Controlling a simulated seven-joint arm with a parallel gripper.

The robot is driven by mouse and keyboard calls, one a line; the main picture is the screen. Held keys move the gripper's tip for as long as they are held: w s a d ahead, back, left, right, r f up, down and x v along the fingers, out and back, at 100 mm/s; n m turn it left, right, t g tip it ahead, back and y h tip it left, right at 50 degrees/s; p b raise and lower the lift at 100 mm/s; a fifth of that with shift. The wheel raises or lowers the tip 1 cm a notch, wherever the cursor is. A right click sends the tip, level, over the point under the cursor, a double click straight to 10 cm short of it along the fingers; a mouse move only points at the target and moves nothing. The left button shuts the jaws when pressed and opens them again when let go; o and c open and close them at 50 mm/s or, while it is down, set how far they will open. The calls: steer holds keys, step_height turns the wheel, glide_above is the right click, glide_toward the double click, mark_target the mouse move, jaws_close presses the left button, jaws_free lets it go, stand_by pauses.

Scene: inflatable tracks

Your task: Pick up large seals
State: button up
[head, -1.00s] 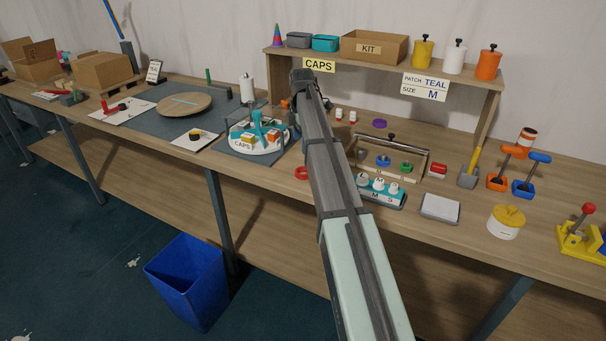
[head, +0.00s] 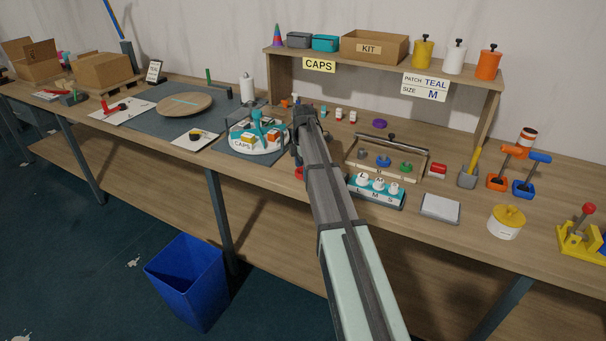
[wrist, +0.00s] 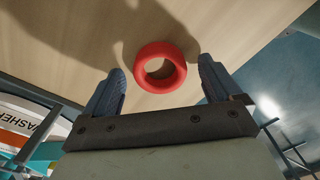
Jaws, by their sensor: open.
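A red ring (wrist: 177,72), which looks like the large seal, lies flat on the wooden bench top in the wrist view. My gripper (wrist: 162,66) is open, with one dark finger on each side of the ring and a gap to both. I cannot tell whether the fingertips are down at its level. In the head view, the red ring (head: 299,173) shows at the bench's front, partly hidden by my arm. My gripper (head: 297,157) is mostly hidden there.
A white carousel marked CAPS (head: 262,147) stands close on the left. A teal-faced block marked L, M, S (head: 376,190) and a wooden rack (head: 400,175) with coloured rings are on the right. A purple ring (head: 380,124) lies behind. The bench's front edge is near.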

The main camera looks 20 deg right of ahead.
steer(key=shift+c, duration=0.2)
steer(key=c, duration=1.1)
steer(key=shift+r, duration=0.2)
step_height(320, 180, up, 9)
steer(key=d+r+m, duration=0.1)
steer(key=d, duration=0.7)
steer(key=w+d+r+m, duration=0.1)
steer(key=d, duration=0.6)
steer(key=d+r+m, duration=0.1)
steer(key=d, duration=0.7)
steer(key=shift+w+d+r, duration=0.15)
steer(key=shift+w+d, duration=0.2)
steer(key=shift+w, duration=0.05)
